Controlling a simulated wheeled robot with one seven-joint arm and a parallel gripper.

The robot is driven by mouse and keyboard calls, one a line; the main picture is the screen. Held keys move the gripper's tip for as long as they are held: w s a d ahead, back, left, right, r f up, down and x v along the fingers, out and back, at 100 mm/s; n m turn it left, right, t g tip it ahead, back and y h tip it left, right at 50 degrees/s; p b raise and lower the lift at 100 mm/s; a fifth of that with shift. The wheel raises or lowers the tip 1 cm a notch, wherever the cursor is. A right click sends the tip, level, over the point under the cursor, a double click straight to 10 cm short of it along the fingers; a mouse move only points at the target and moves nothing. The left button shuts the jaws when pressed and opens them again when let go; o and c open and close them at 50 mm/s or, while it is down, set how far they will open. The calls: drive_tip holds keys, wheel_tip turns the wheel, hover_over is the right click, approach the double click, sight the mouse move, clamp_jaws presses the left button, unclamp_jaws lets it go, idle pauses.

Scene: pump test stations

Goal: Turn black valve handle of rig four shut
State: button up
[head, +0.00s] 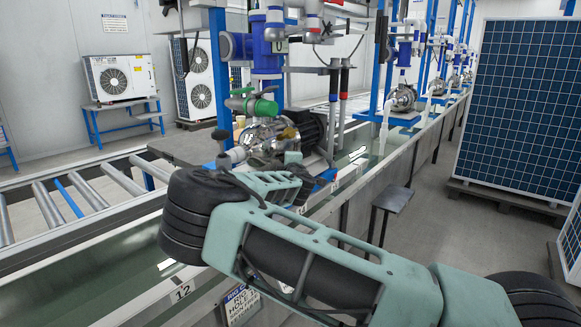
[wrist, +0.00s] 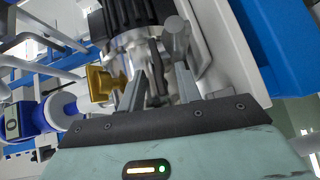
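My gripper's teal body shows in the head view, low beside the silver pump (head: 268,138) with its black motor (head: 308,128); its fingertips are hard to make out there. In the wrist view my gripper (wrist: 158,88) has its two grey fingers apart, close to the pump's metal fittings. A dark narrow part (wrist: 155,82) lies between the fingers; I cannot tell whether it is the black valve handle or whether they touch it. A black knob-like part (head: 222,137) shows left of the pump in the head view. No rig number four is readable.
A green valve handle (head: 262,107) sits above the pump, and a yellow handle (wrist: 101,84) is just left of the fingers. Blue posts (head: 221,75) and hoses stand close around. A long water trough (head: 110,283) runs below. The right aisle floor (head: 420,225) is partly clear.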

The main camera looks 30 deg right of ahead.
drive_tip(key=v, duration=1.7)
drive_tip(key=shift+p, duration=0.35)
drive_tip(key=shift+s+f, duration=0.15)
